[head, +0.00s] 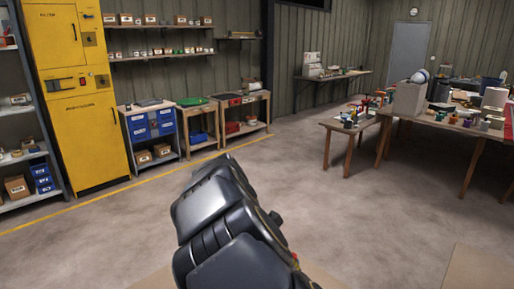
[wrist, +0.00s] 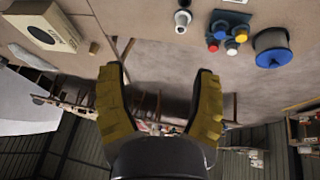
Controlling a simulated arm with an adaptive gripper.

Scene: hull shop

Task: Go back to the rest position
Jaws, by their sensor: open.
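My gripper (wrist: 158,85) shows in the wrist view with its two yellow-padded fingers spread apart and nothing between them. The room appears upside down behind it. In the head view my dark arm rises from the bottom middle over the bare floor, and the gripper's fingers cannot be made out there.
In the wrist view a surface along the top bears a beige box (wrist: 45,25), a spool (wrist: 271,48) and coloured knobs (wrist: 228,35). In the head view a yellow cabinet (head: 68,95) stands left and cluttered tables (head: 455,128) stand right. Open floor (head: 300,175) lies between.

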